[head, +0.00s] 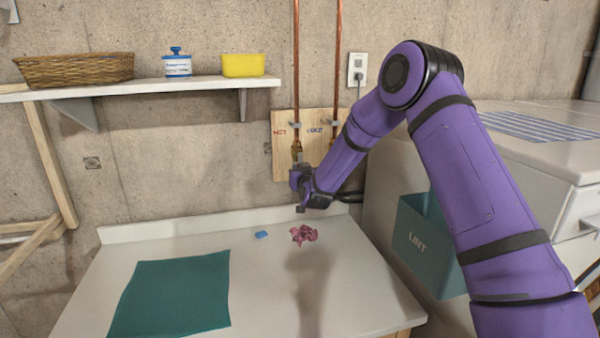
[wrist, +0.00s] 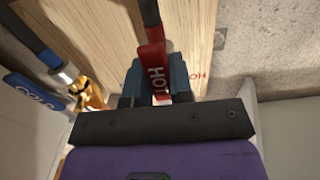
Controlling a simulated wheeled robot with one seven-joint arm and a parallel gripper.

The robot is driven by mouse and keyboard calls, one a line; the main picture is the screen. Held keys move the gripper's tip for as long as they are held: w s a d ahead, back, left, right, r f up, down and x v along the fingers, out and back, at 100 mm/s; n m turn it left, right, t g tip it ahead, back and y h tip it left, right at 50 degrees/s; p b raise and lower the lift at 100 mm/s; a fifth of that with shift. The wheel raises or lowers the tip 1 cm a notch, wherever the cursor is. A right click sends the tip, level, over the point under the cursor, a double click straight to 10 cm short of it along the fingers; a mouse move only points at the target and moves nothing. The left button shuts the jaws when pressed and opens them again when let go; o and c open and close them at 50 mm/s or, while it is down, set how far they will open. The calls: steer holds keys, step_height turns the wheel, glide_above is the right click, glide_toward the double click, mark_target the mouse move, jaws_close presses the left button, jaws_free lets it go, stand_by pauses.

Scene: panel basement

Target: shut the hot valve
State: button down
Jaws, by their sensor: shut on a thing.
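In the wrist view my gripper (wrist: 156,88) is shut on the red lever (wrist: 154,62) of the hot valve, marked HOT. The lever stands upright in the picture between the two fingers. The valve body behind it is hidden. The cold valve's blue lever (wrist: 34,91) lies to the left, slanted across the picture, beside its brass body (wrist: 90,92). In the head view my gripper (head: 303,184) is at the wooden valve board (head: 284,128), below the left copper pipe (head: 296,60), and hides most of the hot valve.
Below is a white counter (head: 260,290) with a teal cloth (head: 172,292), a small blue block (head: 261,235) and a crumpled pink cloth (head: 304,234). A teal LINT bin (head: 428,245) hangs at right. A shelf (head: 200,84) holds a basket (head: 75,69) and containers.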

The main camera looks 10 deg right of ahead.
steer(key=shift+a, duration=0.1)
steer(key=a+r+m, duration=0.5)
steer(key=m, duration=1.2)
steer(key=shift+r+m, duration=0.15)
steer(key=shift+m, duration=0.25)
stand_by(0.4)
steer(key=c, duration=1)
jaws_free()
steer(key=s, duration=1)
steer(key=shift+s, duration=0.4)
